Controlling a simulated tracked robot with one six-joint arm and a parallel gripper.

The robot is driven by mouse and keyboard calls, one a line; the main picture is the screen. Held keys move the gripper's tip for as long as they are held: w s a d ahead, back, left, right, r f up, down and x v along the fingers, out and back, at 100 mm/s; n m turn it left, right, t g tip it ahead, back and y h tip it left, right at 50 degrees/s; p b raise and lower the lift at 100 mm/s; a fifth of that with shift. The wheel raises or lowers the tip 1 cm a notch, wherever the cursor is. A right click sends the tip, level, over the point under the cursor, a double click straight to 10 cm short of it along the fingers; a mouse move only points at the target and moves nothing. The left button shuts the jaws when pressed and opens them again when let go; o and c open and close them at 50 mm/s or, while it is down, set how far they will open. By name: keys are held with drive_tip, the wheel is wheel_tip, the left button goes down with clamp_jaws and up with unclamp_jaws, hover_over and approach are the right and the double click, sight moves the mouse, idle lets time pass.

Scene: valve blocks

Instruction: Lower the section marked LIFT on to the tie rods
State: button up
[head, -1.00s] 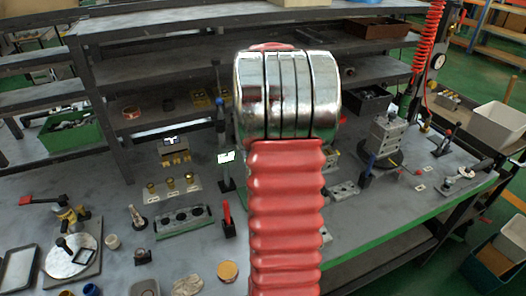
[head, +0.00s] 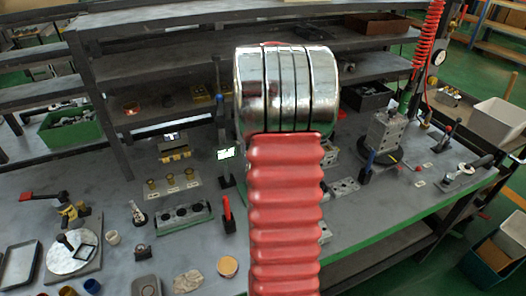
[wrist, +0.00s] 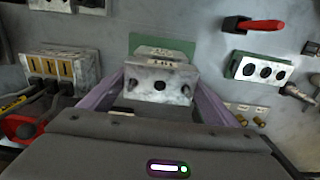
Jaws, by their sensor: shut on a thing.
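My gripper (wrist: 160,76) shows in the wrist view, its purple fingers either side of a grey metal section (wrist: 158,88) with holes in its face. The gripper is shut on this section. Small lettering shows along its upper edge, too small to read surely. Just beyond it a green plate (wrist: 181,47) shows, with a grey part partly hidden by the section. I cannot make out the tie rods, or tell whether the section touches anything. In the head view my arm hides the gripper and the held section.
In the wrist view a block with three holes (wrist: 262,69) and a red-handled tool (wrist: 255,25) lie right. A block with yellow slots (wrist: 64,72) stands left.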

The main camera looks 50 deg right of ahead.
drive_tip(key=shift+f, duration=1.7)
idle(0.3)
drive_tip(key=o, duration=1.4)
wheel_tip(320, 180, up, 14)
drive_tip(key=shift+f, duration=0.15)
idle(0.5)
